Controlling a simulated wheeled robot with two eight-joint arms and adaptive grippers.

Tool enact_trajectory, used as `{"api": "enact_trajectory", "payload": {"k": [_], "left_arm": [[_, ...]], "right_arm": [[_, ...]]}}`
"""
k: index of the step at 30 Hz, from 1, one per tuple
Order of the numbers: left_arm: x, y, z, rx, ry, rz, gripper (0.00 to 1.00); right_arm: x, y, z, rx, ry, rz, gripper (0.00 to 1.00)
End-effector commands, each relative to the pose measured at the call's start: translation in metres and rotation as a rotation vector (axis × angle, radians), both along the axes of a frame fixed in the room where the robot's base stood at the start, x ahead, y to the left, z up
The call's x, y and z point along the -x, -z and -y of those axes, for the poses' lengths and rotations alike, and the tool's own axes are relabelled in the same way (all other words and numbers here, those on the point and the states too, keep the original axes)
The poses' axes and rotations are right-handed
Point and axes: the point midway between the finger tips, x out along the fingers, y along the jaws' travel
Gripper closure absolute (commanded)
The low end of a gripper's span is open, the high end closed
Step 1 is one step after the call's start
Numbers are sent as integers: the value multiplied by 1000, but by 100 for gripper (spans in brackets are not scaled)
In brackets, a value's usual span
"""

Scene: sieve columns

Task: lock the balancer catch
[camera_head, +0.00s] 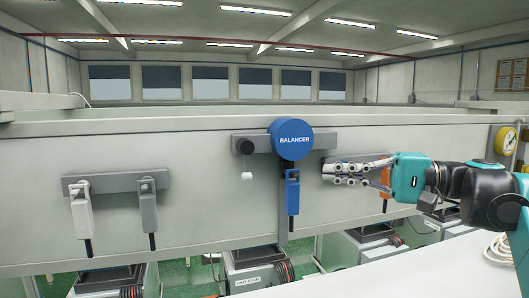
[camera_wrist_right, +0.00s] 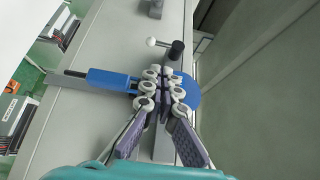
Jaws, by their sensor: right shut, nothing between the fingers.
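The round blue balancer (camera_head: 292,139) is mounted on a grey bar on the pale panel. A blue tool (camera_head: 292,192) hangs below it. Left of the balancer is a black knob (camera_head: 246,146), with a white ball (camera_head: 247,176) hanging below it. I cannot tell for sure that this is the catch. In the right wrist view the black knob (camera_wrist_right: 177,50) and white ball (camera_wrist_right: 151,42) show beyond the fingertips. My right gripper (camera_head: 328,173) is shut and empty, right of the blue tool. Its fingers (camera_wrist_right: 165,72) partly hide the balancer (camera_wrist_right: 187,92) in the wrist view. My left gripper is not in view.
A white tool (camera_head: 82,210) and a grey tool (camera_head: 148,208) hang from a bar at the left. An orange tool (camera_head: 385,180) is partly hidden behind my right gripper. A pale surface (camera_head: 400,266) lies at the lower right. Grey boxes stand below the panel.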

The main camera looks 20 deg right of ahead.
Motion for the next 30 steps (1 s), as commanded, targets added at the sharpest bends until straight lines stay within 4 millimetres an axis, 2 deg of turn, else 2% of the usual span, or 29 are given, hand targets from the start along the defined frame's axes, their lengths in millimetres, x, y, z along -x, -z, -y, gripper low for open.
{"api": "enact_trajectory", "payload": {"k": [9, 13, 30], "left_arm": [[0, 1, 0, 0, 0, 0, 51], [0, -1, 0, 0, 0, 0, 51], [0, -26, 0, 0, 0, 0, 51]], "right_arm": [[0, 1, -1, 0, 0, 0, 100], [-5, 0, -8, 0, -2, 0, 100], [-62, -1, -102, 0, -4, 0, 100]]}}
